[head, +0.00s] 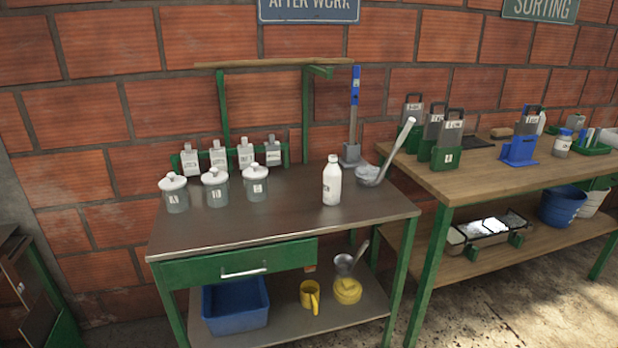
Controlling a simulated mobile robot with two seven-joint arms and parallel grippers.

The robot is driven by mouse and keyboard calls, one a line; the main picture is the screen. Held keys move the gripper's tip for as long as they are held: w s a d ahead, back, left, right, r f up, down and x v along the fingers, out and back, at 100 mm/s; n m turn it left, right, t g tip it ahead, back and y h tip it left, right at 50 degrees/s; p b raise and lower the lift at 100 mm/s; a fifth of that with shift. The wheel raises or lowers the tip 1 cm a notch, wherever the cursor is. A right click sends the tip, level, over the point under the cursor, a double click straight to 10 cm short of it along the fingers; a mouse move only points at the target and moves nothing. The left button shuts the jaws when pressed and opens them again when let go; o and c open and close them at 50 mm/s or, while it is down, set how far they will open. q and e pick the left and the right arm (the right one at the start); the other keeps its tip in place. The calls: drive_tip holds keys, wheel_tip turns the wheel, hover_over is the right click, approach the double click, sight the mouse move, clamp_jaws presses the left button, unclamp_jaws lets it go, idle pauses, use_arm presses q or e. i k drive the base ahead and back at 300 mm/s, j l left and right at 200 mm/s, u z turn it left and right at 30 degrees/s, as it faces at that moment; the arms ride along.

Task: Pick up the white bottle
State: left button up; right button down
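The white bottle (332,183) stands upright on the dark top of a green-framed workbench (285,224), right of the middle of the bench. It has a narrow neck, a cap and a small dark mark on its side. Nothing touches it that I can see. Neither of my grippers shows in the head view.
Lidded grey jars (215,190) stand left of the bottle. A ladle (372,177) and a blue-handled tool (353,150) are close on its right and behind. A wooden table (500,180) adjoins at right. The bench top in front of the bottle is clear.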

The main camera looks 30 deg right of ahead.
sight(331, 176)
drive_tip(key=z, duration=1.5)
drive_tip(key=i+j+z, duration=0.1)
drive_tip(key=z, duration=0.9)
drive_tip(key=i+j, duration=0.1)
drive_tip(key=j, duration=0.3)
drive_tip(key=i+j, duration=0.1)
drive_tip(key=j, duration=0.35)
